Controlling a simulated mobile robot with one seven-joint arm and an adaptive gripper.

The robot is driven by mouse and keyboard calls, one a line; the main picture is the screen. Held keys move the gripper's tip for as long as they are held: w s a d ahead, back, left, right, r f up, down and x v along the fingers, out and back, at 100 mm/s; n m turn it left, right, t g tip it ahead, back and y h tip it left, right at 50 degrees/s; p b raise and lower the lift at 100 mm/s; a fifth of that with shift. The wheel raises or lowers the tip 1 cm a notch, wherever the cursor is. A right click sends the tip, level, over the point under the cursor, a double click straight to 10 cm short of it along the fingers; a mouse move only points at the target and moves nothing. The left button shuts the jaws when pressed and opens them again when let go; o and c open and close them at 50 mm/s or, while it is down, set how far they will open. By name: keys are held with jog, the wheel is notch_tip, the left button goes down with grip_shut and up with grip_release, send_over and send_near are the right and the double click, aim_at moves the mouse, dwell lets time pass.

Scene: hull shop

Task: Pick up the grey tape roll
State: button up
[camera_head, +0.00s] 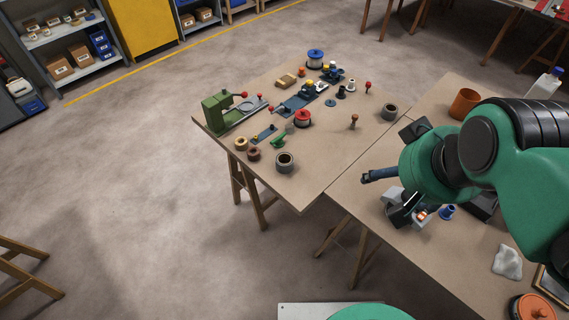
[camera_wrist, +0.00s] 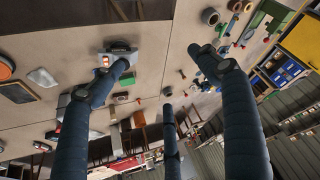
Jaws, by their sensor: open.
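A grey tape roll (camera_head: 285,172) stands near the front edge of the left table in the head view, its ring opening facing up. A second grey ring-shaped roll (camera_head: 390,115) stands on the right side of that table. Which of the two is meant, I cannot tell. In the wrist view a grey roll (camera_wrist: 210,17) lies at the top, beyond the right finger's tip. My gripper (camera_head: 383,196) is open and empty above the right table, to the right of the front grey roll and apart from it. The gripper's fingers also show spread in the wrist view (camera_wrist: 160,75).
The left table (camera_head: 335,165) also holds a tan roll (camera_head: 241,144), a dark red roll (camera_head: 253,154), a green press (camera_head: 216,114), red and blue spools and several small parts. An orange-brown pot (camera_head: 464,104) stands on the right table. Open floor lies left of the tables.

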jog(key=w+a+f+m+g+p, duration=0.15)
jog(key=w+a, duration=0.25)
jog(key=w, duration=0.7)
jog(key=w+a+f+g+p, duration=0.15)
jog(key=w+a, duration=0.25)
jog(key=w, duration=0.7)
jog(key=w+a+f+g+p, duration=0.1)
jog(key=w+a+f, duration=0.3)
jog(key=f, duration=0.3)
jog(key=w+a+f+m+p, duration=0.1)
jog(key=w+a+f, duration=0.3)
jog(key=f, duration=0.3)
jog(key=w+a+f+m+g+p, duration=0.1)
jog(key=w+a+f, duration=0.4)
jog(key=f, duration=0.3)
jog(key=shift+w+g+p, duration=0.3)
jog(key=shift+w, duration=0.05)
jog(key=shift+a+f, duration=0.1)
jog(key=shift+f, duration=0.1)
jog(key=shift+f+b, duration=0.85)
jog(key=shift+f, duration=3.35)
